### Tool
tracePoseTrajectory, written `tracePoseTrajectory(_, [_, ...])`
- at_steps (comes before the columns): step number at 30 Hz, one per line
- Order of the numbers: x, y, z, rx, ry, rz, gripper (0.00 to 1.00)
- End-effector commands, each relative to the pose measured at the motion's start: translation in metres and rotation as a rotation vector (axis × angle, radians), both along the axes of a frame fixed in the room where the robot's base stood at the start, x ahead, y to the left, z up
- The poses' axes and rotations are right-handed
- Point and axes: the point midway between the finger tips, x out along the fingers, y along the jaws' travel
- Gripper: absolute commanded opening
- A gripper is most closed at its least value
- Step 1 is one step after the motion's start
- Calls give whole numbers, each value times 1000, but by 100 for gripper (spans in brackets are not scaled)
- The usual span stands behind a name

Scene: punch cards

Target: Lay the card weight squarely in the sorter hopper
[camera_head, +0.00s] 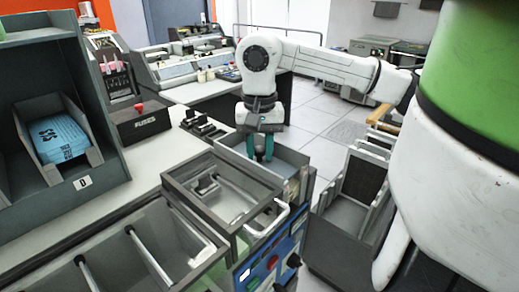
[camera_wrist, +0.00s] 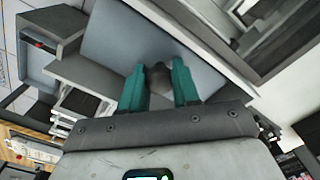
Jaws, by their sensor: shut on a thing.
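My gripper (camera_head: 261,150) points down into the grey sorter hopper (camera_head: 291,158) at the back end of the sorter. In the wrist view my gripper (camera_wrist: 160,88) has its two teal fingers closed on a dark, rounded knob, which I take for the card weight's handle (camera_wrist: 158,78). A flat grey-blue surface spreads beyond the knob; I cannot tell whether it is the weight's plate or the hopper floor.
A grey open tray with a clear lid (camera_head: 228,194) and a white handle (camera_head: 268,220) stand just in front of the hopper. A long bin with rods (camera_head: 150,255) lies at lower left. A fuse box (camera_head: 140,122) and a blue card pack (camera_head: 58,136) are at left.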

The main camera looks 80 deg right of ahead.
Motion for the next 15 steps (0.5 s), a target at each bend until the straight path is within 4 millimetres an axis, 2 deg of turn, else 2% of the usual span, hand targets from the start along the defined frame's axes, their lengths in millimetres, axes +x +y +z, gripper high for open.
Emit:
tracePoseTrajectory(1, [0, 0, 1, 0, -1, 0, 32])
tracePoseTrajectory(10, [0, 0, 0, 0, 0, 0, 60])
tracePoseTrajectory(15, [0, 0, 0, 0, 0, 0, 61])
